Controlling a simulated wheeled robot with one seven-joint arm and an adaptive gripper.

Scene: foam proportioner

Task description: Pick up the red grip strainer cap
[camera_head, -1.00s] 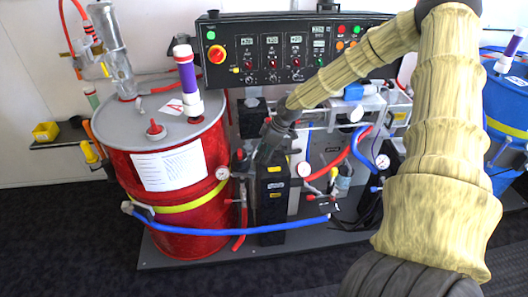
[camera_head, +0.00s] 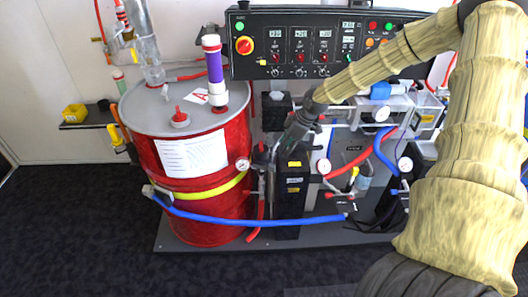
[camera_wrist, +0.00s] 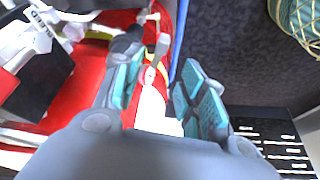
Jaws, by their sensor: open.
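My gripper (camera_head: 283,147) is open, in front of the pump unit just right of the red drum (camera_head: 205,225). In the wrist view its two teal-padded fingers (camera_wrist: 161,72) stand apart. A small grey lever-like part (camera_wrist: 160,47) and a small red and pale fitting (camera_wrist: 149,76) show near and between the fingertips. I cannot tell whether they touch the pads. A small red knob (camera_head: 262,147) shows just left of the gripper in the head view. I cannot tell for sure which red part is the strainer cap; my gripper may hide it.
A blue hose (camera_head: 255,220) runs across the front of the drum and the black unit (camera_head: 292,205). The control panel (camera_head: 310,45) stands behind. The dark floor in front is clear.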

